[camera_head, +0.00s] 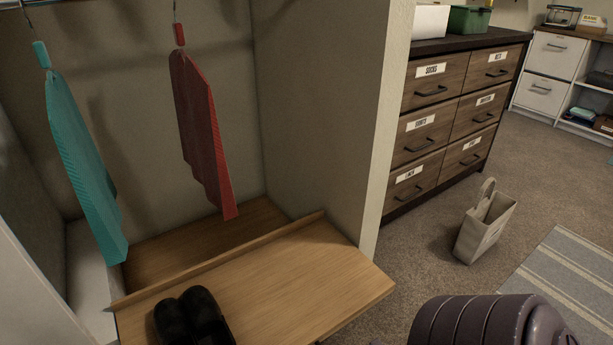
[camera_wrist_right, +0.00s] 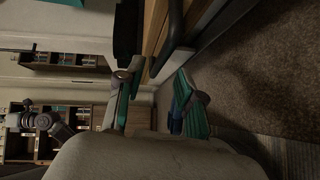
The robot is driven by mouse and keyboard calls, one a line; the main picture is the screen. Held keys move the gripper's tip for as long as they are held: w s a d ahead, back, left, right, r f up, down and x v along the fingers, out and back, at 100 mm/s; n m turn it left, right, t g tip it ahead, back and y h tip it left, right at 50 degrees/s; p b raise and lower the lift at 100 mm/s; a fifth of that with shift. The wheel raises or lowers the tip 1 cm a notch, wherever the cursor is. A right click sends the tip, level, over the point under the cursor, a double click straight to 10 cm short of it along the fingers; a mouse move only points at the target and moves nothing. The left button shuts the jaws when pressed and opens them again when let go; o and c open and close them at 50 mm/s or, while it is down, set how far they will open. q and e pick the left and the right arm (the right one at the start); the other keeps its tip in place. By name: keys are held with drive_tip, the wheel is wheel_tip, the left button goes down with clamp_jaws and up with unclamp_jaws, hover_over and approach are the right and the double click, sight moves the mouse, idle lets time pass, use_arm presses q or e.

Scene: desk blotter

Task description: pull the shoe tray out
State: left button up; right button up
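The shoe tray (camera_head: 290,275) is a light wooden board with a raised back lip, sticking out at the front of the closet. A pair of black shoes (camera_head: 192,318) lies on it near the bottom edge. In the right wrist view the tray's wooden edge (camera_wrist_right: 153,28) shows at the top, with a dark bar (camera_wrist_right: 173,28) beside it. My right gripper (camera_wrist_right: 155,100) has two teal-padded fingers standing well apart, with nothing held between them. The tray edge lies beyond the fingers; I cannot tell whether they touch it. I cannot make out my left gripper.
A teal garment (camera_head: 85,165) and a red garment (camera_head: 203,130) hang over the tray. A closet wall (camera_head: 325,110) rises at its right. A labelled dresser (camera_head: 435,125) stands farther right.

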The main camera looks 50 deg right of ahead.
drive_tip(key=v, duration=0.7)
drive_tip(key=shift+d, duration=0.1)
